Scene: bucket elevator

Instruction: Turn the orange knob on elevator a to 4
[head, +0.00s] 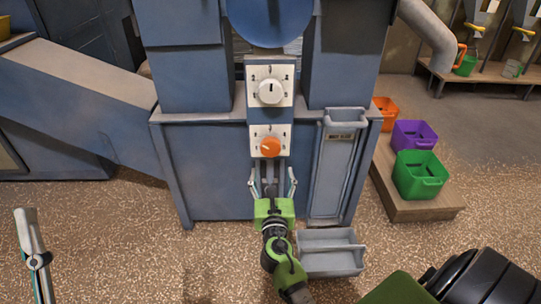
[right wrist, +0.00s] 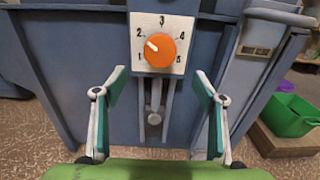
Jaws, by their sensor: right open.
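The orange knob (head: 270,146) sits on a white dial plate on the front of the blue machine. In the right wrist view the orange knob (right wrist: 160,50) is ringed by numbers 1 to 5, and its white mark points up-left, near the 2. My right gripper (head: 272,182) is open and empty, just below the dial plate. In the right wrist view its fingers (right wrist: 160,76) stand wide apart, below and to either side of the knob, not touching it. One finger of my left gripper (head: 33,235) shows at the lower left of the head view; the rest is out of frame.
A second dial with a white knob (head: 270,92) is above the orange one. A grey handled panel (head: 332,170) is to the right, with a grey bin (head: 331,236) on the floor below. Green (head: 420,178), purple (head: 414,134) and orange (head: 384,106) buckets stand at the right.

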